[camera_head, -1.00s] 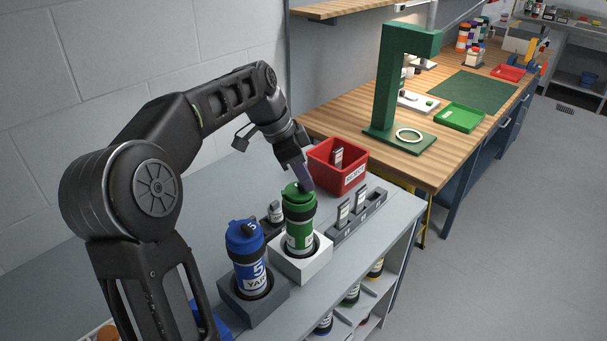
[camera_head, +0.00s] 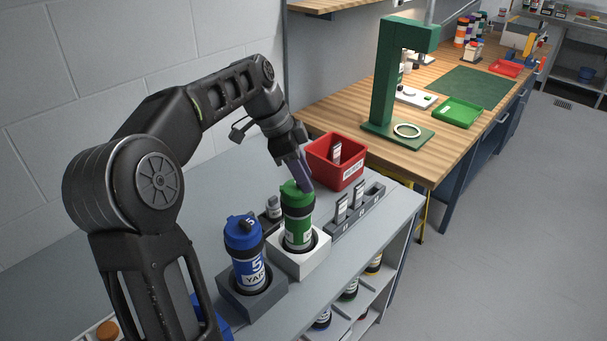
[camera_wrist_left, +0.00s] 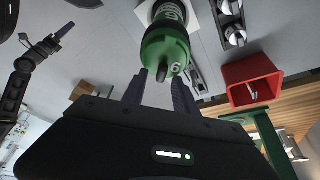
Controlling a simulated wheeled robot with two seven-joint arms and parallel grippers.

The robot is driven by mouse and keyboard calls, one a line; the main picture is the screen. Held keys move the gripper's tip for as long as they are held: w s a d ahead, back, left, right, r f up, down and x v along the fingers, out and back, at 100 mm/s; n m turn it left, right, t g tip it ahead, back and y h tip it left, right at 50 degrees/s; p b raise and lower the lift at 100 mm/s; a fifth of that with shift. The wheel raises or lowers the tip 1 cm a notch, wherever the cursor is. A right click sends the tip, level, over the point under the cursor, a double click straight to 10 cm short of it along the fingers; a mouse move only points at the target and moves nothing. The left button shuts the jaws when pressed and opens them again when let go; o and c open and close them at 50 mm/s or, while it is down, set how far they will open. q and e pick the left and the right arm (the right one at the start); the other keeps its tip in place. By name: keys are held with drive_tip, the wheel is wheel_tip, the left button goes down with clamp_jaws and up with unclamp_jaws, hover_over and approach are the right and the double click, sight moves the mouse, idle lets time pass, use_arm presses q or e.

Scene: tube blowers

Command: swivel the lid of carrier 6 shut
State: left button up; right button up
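Carrier 6 is the green canister (camera_head: 298,232), upright in a white block (camera_head: 315,265) on the grey bench. Its green lid (camera_head: 291,190) sits on top, roughly in line with the body; I cannot tell whether it is fully shut. My right gripper (camera_wrist_left: 44,36) shows there with spread fingers, away from the carrier.
A blue carrier 5 (camera_head: 246,255) stands in a dark block (camera_head: 250,298), left of and nearer than carrier 6. A red bin (camera_head: 350,172) and a grey rack (camera_head: 372,200) with small parts are behind and right. A small silver-topped item (camera_head: 273,207) stands behind carrier 6.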

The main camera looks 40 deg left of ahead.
sight(290, 187)
use_arm(q)
drive_tip(key=shift+s+a+r, duration=0.1)
drive_tip(key=shift+a+r, duration=0.1)
drive_tip(key=shift+r, duration=0.35)
drive_tip(key=p+v, duration=0.3)
drive_tip(key=v, duration=0.2)
drive_tip(key=shift+r, duration=0.45)
drive_tip(key=shift+s+a+r+p, duration=0.2)
drive_tip(key=shift+r+p, duration=0.1)
drive_tip(key=shift+p, duration=0.3)
